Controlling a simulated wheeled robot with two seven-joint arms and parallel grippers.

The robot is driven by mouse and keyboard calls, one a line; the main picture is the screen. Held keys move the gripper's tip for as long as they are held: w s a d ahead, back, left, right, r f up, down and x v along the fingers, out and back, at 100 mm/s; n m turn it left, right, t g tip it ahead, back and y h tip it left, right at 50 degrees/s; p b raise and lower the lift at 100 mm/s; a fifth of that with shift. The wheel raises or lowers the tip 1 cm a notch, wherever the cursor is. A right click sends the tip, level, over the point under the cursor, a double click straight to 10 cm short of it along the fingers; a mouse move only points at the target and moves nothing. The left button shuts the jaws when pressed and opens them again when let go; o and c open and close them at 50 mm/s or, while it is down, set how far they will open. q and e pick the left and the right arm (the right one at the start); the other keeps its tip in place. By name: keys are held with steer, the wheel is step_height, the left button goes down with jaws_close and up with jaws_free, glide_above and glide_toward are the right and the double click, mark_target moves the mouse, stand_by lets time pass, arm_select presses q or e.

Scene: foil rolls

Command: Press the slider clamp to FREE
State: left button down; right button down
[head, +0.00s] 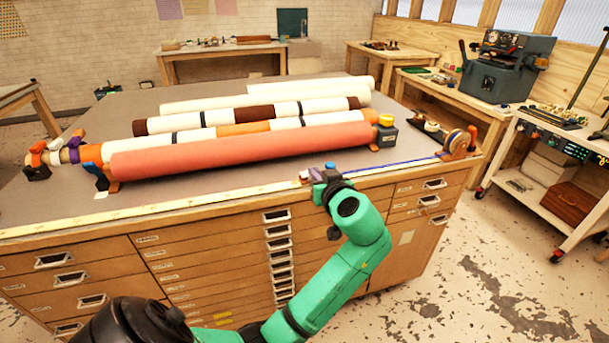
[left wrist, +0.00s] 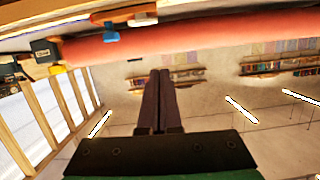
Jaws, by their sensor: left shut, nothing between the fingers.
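That view also shows the blue part (left wrist: 111,33) and a white-and-orange piece (left wrist: 142,18) beyond the fingertips. The FREE marking is not readable. My right gripper is not in view.
A long red roll (head: 245,150) lies behind the rail, with white and banded rolls behind it. A dark box with a yellow cap (head: 386,131) stands at its right end. A blue strip (head: 400,161) runs right to a wheel-like holder (head: 458,142). Drawers fill the table front.

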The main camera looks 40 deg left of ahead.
arm_select(q)
steer(key=w+a+f+p, duration=0.1)
steer(key=a+f, duration=0.1)
steer(key=w+a+f+p, duration=0.1)
steer(key=w+a, duration=0.1)
steer(key=a, duration=0.1)
steer(key=w+a+f+p, duration=0.2)
steer(key=a, duration=0.1)
steer(key=shift+w+f, duration=0.15)
steer(key=shift+f, duration=0.55)
